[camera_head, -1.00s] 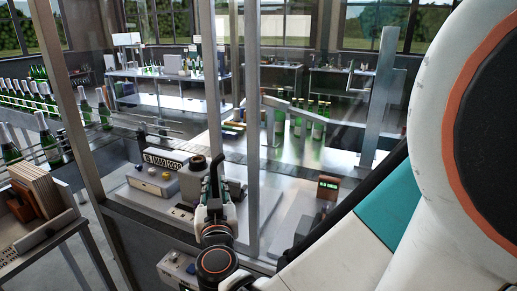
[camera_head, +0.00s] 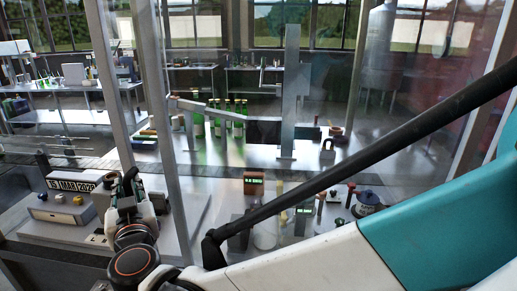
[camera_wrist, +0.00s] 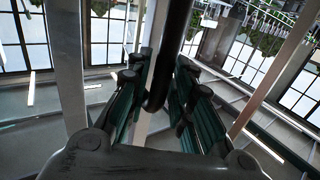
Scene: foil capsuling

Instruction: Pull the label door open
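The label door is clear glass in a grey metal frame; which post (camera_head: 171,110) belongs to the door is hard to tell, as is how far open it stands. My gripper (camera_head: 122,184) is low at the left in the head view, close to the posts. In the wrist view my gripper (camera_wrist: 162,95) has its green-padded fingers spread apart. A dark round bar (camera_wrist: 168,50), possibly the door handle, comes down between them. I see gaps beside it, and cannot tell whether either finger touches it.
Behind the glass stand a date-display machine (camera_head: 66,200) at left, green bottles (camera_head: 226,115), a grey column (camera_head: 290,95) and a small display box (camera_head: 254,183). A workbench (camera_head: 65,116) stands at the back left. My arm crosses the lower right.

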